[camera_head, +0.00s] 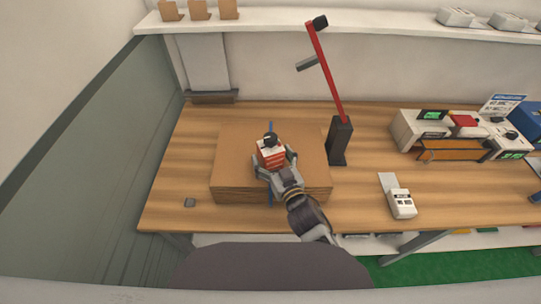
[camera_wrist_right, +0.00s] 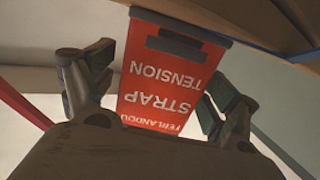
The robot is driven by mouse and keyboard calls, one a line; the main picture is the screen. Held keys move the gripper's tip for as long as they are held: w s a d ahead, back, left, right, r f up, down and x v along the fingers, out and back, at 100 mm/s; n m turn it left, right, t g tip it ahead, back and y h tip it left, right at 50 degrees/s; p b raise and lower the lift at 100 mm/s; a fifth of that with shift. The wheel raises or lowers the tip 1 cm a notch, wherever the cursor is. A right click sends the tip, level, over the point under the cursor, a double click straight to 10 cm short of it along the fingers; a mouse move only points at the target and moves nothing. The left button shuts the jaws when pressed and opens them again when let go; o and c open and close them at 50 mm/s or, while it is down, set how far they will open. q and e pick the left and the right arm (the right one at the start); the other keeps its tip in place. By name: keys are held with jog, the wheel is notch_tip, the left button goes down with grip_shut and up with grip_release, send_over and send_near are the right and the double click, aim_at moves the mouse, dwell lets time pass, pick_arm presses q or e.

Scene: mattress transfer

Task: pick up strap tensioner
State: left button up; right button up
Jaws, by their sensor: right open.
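The strap tensioner (camera_head: 270,153) is a red and white block with a dark top. It sits on the stack of brown cardboard (camera_head: 232,160) on the wooden table, over the blue strap. In the right wrist view its red face (camera_wrist_right: 165,85) shows upside-down white lettering, "STRAP TENSION". My right gripper (camera_head: 275,165) is open, its fingers on both sides of the tensioner. In the right wrist view the right gripper's fingers (camera_wrist_right: 158,95) stand apart, with a visible gap on each side. My left gripper is not in view.
A black stand with a red arm (camera_head: 330,75) rises right of the stack. A white handheld device (camera_head: 401,203) lies on the table (camera_head: 365,185) at the right. Printers and scales (camera_head: 425,128) stand at the back right.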

aim_at(272, 149)
jog(key=c, duration=1.6)
jog(key=shift+r, duration=0.1)
jog(key=shift+c, duration=0.7)
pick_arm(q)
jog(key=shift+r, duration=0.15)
pick_arm(e)
jog(key=shift+r, duration=5.05)
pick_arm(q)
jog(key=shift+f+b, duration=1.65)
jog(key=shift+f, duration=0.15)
pick_arm(e)
jog(key=shift+f, duration=2.95)
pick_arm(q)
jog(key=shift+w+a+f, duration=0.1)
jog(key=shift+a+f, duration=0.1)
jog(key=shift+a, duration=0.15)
pick_arm(e)
jog(key=shift+f, duration=0.3)
jog(key=shift+f+b, duration=0.3)
jog(key=shift+b, duration=0.1)
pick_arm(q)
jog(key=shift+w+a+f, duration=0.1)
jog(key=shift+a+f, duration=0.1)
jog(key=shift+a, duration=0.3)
